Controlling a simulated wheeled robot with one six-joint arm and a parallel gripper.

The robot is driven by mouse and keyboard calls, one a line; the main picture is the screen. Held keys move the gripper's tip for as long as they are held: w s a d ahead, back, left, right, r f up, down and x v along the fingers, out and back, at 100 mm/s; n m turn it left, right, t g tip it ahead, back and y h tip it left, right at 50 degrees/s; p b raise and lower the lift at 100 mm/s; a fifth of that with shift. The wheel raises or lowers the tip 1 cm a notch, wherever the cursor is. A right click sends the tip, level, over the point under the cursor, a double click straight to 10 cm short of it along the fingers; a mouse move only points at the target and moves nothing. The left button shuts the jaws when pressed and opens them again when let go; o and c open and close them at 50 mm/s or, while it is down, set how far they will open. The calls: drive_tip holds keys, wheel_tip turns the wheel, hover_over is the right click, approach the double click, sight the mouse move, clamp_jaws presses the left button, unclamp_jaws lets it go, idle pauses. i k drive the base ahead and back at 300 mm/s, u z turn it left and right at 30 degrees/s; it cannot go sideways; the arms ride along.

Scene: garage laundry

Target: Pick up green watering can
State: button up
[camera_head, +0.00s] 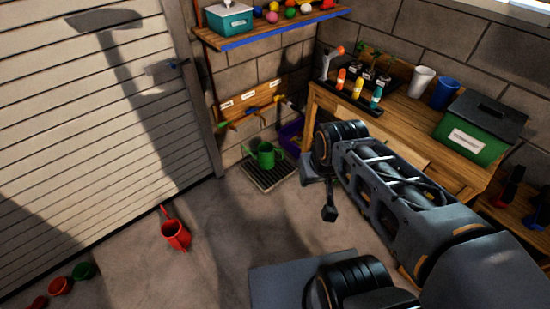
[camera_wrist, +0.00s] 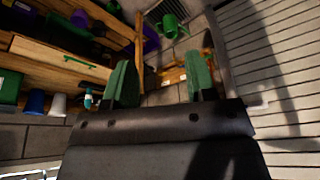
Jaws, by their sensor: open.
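The green watering can (camera_head: 266,155) stands on a dark drain grate (camera_head: 268,176) in the corner, near the back wall. In the wrist view the green watering can (camera_wrist: 171,27) shows small near the top, beyond my fingertips and apart from them. My gripper (camera_wrist: 160,82) is open and empty, with its two green-padded fingers spread wide. In the head view my gripper (camera_head: 322,197) hangs in front of the wooden bench, to the right of the can and clear of it. The can is not touched by anything of mine.
A wooden bench (camera_head: 400,132) with cups, bottles and a green bin (camera_head: 475,134) stands at the right. A shelf (camera_head: 270,31) is on the wall above the can. A red watering can (camera_head: 175,234) and several pots lie on the floor at left. The middle floor is clear.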

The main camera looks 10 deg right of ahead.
sight(266, 158)
drive_tip(key=u, duration=0.5)
drive_tip(key=k, duration=0.6)
drive_tip(key=z, duration=0.2)
drive_tip(key=i, duration=0.65)
drive_tip(key=z, duration=1)
drive_tip(key=i, duration=1.6)
drive_tip(key=u, duration=1.25)
drive_tip(key=i, duration=0.6)
drive_tip(key=u, duration=0.7)
